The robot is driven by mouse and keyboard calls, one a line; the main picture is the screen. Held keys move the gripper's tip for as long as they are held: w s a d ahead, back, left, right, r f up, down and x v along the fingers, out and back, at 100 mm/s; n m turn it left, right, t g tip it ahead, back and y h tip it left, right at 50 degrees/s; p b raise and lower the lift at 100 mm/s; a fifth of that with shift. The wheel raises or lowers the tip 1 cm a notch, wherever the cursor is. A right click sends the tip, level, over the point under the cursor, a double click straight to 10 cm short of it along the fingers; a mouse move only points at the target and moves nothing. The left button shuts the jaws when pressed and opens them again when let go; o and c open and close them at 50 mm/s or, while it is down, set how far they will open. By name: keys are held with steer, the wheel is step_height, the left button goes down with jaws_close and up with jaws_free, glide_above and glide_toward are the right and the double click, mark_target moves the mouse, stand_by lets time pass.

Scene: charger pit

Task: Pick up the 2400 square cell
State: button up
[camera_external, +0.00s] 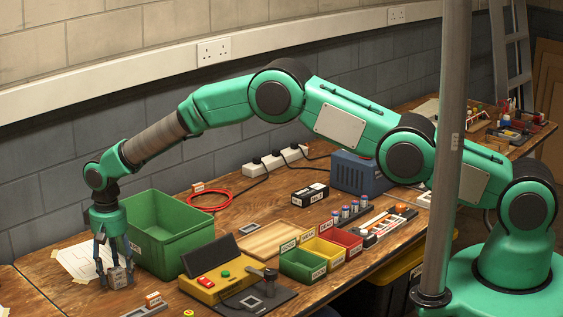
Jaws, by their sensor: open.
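A small grey-brown block (118,278), which looks like a square cell, is at the left end of the workbench. Its label is too small to read, so I cannot tell if it is the 2400 cell. My gripper (114,270) points down over it, with open fingers on either side of the block. I cannot tell whether the fingers touch it. The fingers and palm hide part of the block.
A large green bin (170,262) stands close right of my gripper. A yellow tester (210,291), small green, yellow and red bins (342,239), and a rack of cells are further right. A small orange-and-white block (153,298) lies in front. Paper (75,263) lies behind.

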mark_target(116, 269)
stand_by(0.4)
jaws_close()
steer(key=shift+r, duration=0.15)
steer(key=shift+r+p, duration=0.75)
steer(key=shift+r, duration=4.2)
